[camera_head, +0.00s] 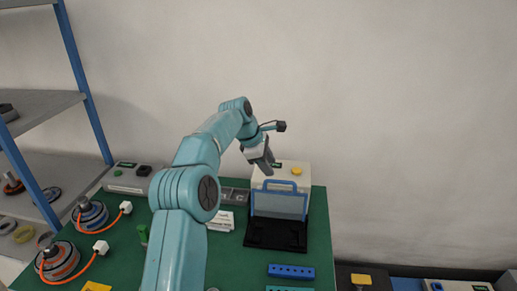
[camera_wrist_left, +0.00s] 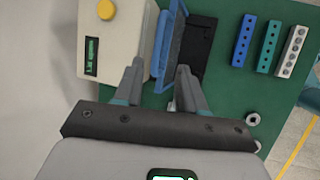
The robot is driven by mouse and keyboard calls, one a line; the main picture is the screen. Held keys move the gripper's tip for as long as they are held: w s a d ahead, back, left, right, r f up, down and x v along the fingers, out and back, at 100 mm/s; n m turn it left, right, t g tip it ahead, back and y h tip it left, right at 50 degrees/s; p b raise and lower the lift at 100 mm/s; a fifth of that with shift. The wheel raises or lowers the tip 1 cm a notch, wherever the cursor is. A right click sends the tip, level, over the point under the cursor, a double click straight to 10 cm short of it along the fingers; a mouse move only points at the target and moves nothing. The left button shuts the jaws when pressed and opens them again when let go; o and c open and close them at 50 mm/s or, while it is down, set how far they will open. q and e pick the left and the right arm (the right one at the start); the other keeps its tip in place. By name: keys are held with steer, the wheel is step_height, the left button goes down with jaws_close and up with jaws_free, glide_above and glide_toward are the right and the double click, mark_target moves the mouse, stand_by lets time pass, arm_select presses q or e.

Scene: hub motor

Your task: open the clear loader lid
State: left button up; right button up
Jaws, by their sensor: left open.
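The loader's clear lid (camera_head: 279,206) has a blue frame and a blue handle bar at its top. It stands roughly upright at the back of a black base (camera_head: 276,236), in front of a pale box. In the left wrist view the blue-framed lid (camera_wrist_left: 171,45) is seen nearly edge-on, close beyond my fingertips. My left gripper (camera_head: 264,166) is above the lid, beside its top left. In the left wrist view its two fingers (camera_wrist_left: 159,68) are spread, with nothing clearly held between them. Whether a finger touches the frame cannot be told. My right gripper is not in view.
The pale box (camera_wrist_left: 118,40) carries a yellow button and a small green-lit display. Blue (camera_head: 291,271) and teal blocks lie at the green table's front right. Wheel-like motors with orange cables (camera_head: 60,259) stand at the left. A shelf rack (camera_head: 40,104) stands far left.

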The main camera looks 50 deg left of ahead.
arm_select(q)
steer(key=p+v, duration=0.1)
steer(key=v, duration=0.7)
steer(key=shift+r, duration=0.2)
